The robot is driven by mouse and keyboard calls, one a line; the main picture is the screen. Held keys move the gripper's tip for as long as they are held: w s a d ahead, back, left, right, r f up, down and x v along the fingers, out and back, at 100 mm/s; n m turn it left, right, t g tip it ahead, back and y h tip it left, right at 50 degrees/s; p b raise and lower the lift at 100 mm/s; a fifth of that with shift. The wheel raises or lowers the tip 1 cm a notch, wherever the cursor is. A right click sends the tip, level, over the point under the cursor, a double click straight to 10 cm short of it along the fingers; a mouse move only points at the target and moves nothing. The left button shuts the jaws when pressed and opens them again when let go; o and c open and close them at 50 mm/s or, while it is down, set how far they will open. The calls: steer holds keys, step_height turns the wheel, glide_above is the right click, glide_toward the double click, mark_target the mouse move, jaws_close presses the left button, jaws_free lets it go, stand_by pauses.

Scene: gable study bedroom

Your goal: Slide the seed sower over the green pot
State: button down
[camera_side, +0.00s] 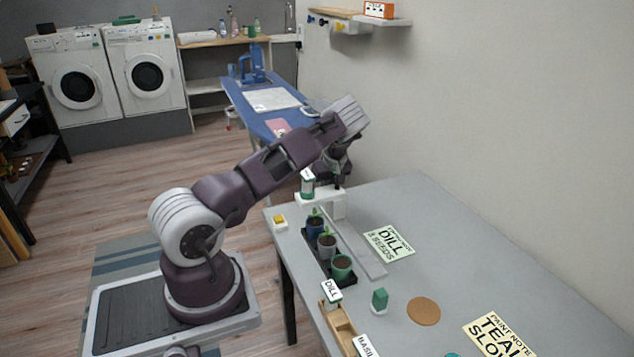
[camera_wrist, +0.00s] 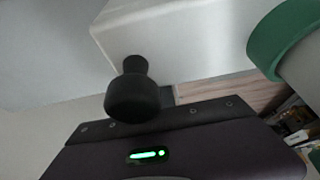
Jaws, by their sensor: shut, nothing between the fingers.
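The seed sower (camera_side: 307,187), a white carriage with a green-and-white canister, stands at the far end of a grey rail (camera_side: 355,245). Its canister appears near the blue pot (camera_side: 315,226), at the opposite end of the tray from the green pot (camera_side: 342,268). A grey pot (camera_side: 327,246) sits between them. My gripper (camera_side: 337,182) is shut and empty, close by the sower. In the wrist view, a black knob (camera_wrist: 131,95) on the white carriage (camera_wrist: 190,40) and the canister's green band (camera_wrist: 280,38) show large. I cannot tell whether my gripper touches the knob.
A black tray (camera_side: 308,240) holds the pots. A yellow button box (camera_side: 279,222) stands at the table's left edge.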

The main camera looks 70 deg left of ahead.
steer(key=shift+d, duration=11.1)
steer(key=shift+a, duration=1.3)
step_height(320, 180, up, 12)
